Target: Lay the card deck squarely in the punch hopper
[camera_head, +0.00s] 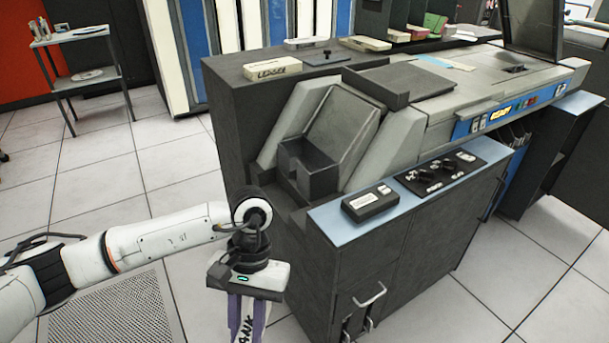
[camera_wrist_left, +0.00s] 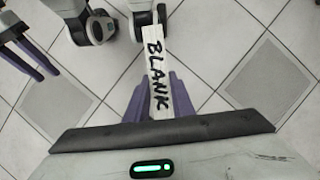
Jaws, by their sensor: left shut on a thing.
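My left gripper (camera_head: 246,318) is shut on the card deck (camera_head: 246,327), a white block lettered BLANK. It hangs in front of the machine's left end, at the bottom of the head view. The left wrist view shows the deck (camera_wrist_left: 156,78) between my left gripper's purple fingers (camera_wrist_left: 157,100), its lettered edge facing up and tile floor beyond. The punch hopper (camera_head: 308,170) looks to be the dark open box below a sloped plate, up and right of the gripper; its floor is mostly hidden. My right gripper (camera_wrist_left: 48,74) shows at the wrist view's upper left, empty with fingers apart.
A blue ledge (camera_head: 345,222) with a small black box (camera_head: 370,203) and a knob panel (camera_head: 440,173) lies right of the hopper. A labelled box (camera_head: 272,69) sits on the machine top. A side table (camera_head: 75,36) stands far left. The floor on the left is mostly clear.

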